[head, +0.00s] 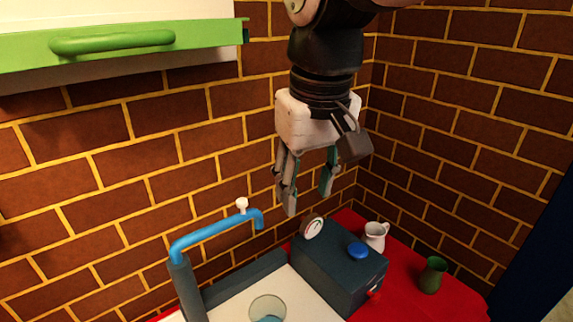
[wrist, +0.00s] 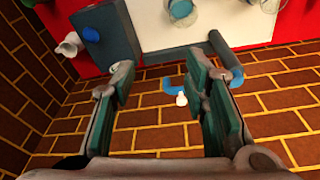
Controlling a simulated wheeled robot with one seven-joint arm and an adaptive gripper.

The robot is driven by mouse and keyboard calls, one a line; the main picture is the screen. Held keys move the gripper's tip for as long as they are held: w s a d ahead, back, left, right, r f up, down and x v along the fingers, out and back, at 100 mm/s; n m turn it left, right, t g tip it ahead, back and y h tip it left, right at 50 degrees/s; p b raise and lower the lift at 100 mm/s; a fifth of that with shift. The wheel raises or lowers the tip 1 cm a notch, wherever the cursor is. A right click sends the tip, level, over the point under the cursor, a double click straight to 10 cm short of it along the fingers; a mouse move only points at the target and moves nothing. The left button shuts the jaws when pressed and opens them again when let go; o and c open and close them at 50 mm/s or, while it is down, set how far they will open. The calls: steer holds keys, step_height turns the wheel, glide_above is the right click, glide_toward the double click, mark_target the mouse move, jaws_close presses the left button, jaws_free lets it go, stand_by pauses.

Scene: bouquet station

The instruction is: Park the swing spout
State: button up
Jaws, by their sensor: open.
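The blue swing spout (head: 215,233) reaches right from the top of a dark grey post (head: 187,288), with a white knob (head: 242,204) standing near its outer end. Its tip bends down. My gripper (head: 308,195) is open and empty, hanging fingers-down to the right of the spout and above the level of its knob, apart from it. In the wrist view the spout (wrist: 170,82) and its white knob (wrist: 182,99) show between the open fingers (wrist: 170,60). The right finger hides part of the spout there.
A dark box (head: 335,265) with a gauge (head: 312,227) and blue button (head: 358,250) stands below my gripper. A glass with bluish contents (head: 267,309) is in front. A white jug (head: 376,235) and green vase (head: 432,275) stand right. A green-handled front (head: 112,41) hangs upper left; brick walls lie behind.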

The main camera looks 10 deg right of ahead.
steer(key=s+d+f+m+t, duration=0.2)
steer(key=s+d+f, duration=0.1)
steer(key=s+d, duration=0.3)
steer(key=shift+s+d+f+b, duration=0.3)
steer(key=shift+d+b, duration=0.1)
steer(key=shift+d, duration=0.15)
steer(key=shift+s+d+f+m+t, duration=0.15)
steer(key=shift+s+d+f+t, duration=0.1)
steer(key=shift+s+d+f, duration=0.3)
steer(key=shift+s+d+f+m+t, duration=0.15)
steer(key=shift+s+d+f+t, duration=0.15)
steer(key=shift+s, duration=0.35)
stand_by(1.6)
